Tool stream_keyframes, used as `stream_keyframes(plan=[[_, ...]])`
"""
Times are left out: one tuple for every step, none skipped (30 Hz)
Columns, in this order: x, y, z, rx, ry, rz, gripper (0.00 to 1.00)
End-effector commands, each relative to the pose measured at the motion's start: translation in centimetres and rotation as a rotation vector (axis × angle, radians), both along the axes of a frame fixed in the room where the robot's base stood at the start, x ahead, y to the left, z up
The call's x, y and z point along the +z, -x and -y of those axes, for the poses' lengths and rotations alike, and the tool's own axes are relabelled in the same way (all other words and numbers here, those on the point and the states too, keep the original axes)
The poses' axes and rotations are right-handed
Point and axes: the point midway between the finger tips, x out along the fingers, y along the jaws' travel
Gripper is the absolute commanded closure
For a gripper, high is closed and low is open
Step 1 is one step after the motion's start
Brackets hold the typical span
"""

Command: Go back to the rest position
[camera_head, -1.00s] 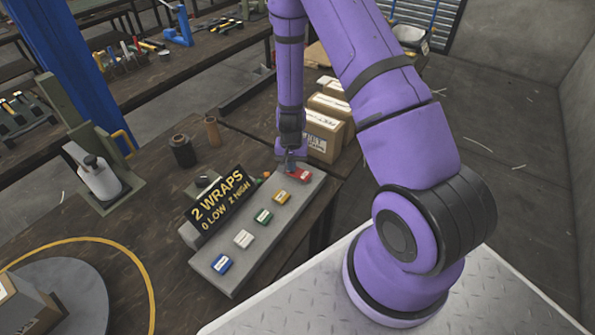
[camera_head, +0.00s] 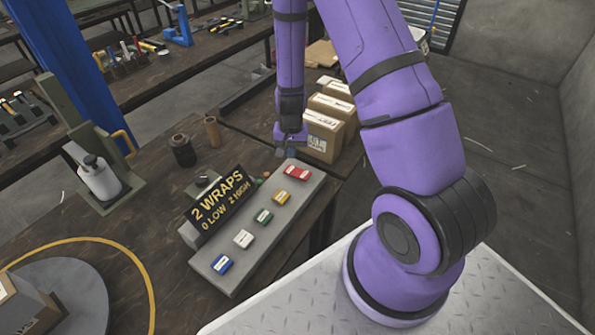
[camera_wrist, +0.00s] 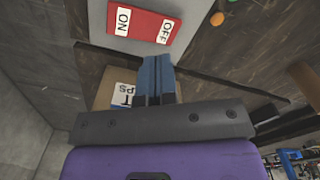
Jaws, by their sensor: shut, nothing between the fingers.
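My gripper (camera_head: 286,152) hangs from the purple arm, just above and behind the far end of the grey switch panel. Its fingers are shut with nothing between them, as the wrist view (camera_wrist: 156,70) shows. The panel (camera_head: 228,256) bears a row of coloured switches: red (camera_head: 297,172), yellow (camera_head: 282,198), green (camera_head: 263,216), white (camera_head: 243,239) and blue (camera_head: 221,264). The red ON/OFF switch (camera_wrist: 143,24) lies ahead of the fingertips in the wrist view, apart from them.
A "2 WRAPS" sign (camera_head: 219,201) stands along the panel. Cardboard boxes (camera_head: 322,138) stand close by my gripper on the right. Dark and brown spools (camera_head: 182,151) stand to the left.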

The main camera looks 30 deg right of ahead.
Motion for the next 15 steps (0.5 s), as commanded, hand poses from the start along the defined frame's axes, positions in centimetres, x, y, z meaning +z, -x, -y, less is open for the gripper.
stream_keyframes(plan=[[0.38, -0.03, -0.02, 0.001, 0.001, 0.001, 1.00], [0.55, -0.01, -0.02, 0.001, 0.001, 0.001, 1.00], [0.75, 0.00, -0.01, 0.001, 0.001, 0.001, 1.00], [0.88, 0.01, -0.02, 0.001, 0.001, 0.001, 1.00], [1.00, 0.02, -0.01, 0.001, 0.000, 0.000, 1.00], [1.10, 0.02, -0.01, 0.001, 0.000, 0.000, 1.00], [1.16, 0.02, 0.00, 0.001, 0.000, 0.000, 1.00], [1.19, 0.02, 0.00, 0.001, 0.000, 0.000, 1.00], [1.20, 0.02, 0.00, 0.001, 0.000, 0.000, 1.00], [1.20, 0.02, 0.00, 0.001, 0.000, 0.000, 1.00], [1.19, 0.02, 0.00, 0.001, 0.000, 0.000, 1.00], [1.18, 0.03, 0.00, 0.000, 0.000, 0.000, 1.00], [1.18, 0.02, 0.00, 0.000, 0.000, 0.000, 1.00], [1.18, 0.02, 0.00, 0.000, 0.000, 0.000, 1.00], [1.17, 0.02, 0.00, 0.000, 0.000, 0.000, 1.00]])
